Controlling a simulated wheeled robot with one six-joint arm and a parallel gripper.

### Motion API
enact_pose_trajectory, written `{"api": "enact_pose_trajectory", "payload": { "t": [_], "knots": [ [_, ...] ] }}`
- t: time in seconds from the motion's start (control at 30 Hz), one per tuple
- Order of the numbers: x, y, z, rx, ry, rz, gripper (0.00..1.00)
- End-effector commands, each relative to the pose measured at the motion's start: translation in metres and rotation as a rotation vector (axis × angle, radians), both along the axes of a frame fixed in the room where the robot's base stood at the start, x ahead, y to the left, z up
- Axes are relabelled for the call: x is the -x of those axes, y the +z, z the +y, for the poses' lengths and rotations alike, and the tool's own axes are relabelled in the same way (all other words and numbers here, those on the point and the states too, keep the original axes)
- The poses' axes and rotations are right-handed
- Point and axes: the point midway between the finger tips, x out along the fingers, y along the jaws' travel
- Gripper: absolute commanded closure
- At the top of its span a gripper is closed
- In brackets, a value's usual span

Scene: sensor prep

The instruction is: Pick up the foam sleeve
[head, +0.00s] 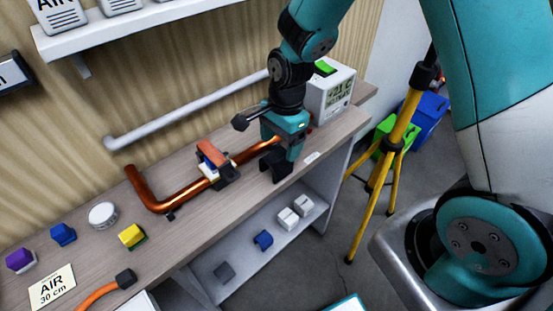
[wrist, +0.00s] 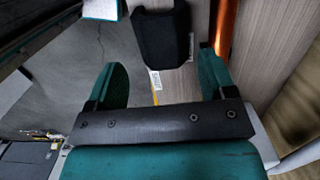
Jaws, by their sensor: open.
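A black foam sleeve (head: 271,166) lies on the bench top near its front edge, in front of the copper pipe (head: 190,190). In the wrist view the dark sleeve (wrist: 161,36) shows at the top centre, beyond the gap between my fingers. My gripper (head: 284,150) is over the bench right by the sleeve, and its teal finger partly hides the sleeve's right side in the head view. In the wrist view my gripper (wrist: 163,80) is open, with nothing seen between its fingers. I cannot tell whether a finger touches the sleeve.
The copper pipe carries a clamp with an orange handle (head: 212,153). A white display box (head: 329,92) stands behind my gripper. Small blocks and an AIR card (head: 52,287) lie at left. A lower shelf (head: 235,265) holds small blocks. A yellow tripod (head: 400,125) stands right.

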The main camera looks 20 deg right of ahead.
Motion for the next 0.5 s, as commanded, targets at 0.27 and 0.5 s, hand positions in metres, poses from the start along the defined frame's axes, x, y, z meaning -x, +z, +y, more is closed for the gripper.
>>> {"api": "enact_pose_trajectory", "payload": {
  "t": [0.27,0.5],
  "knots": [
    [0.001,-0.022,0.006,0.001,0.001,0.004,0.23],
    [0.001,-0.054,0.013,0.000,0.000,0.001,0.23]
  ]
}}
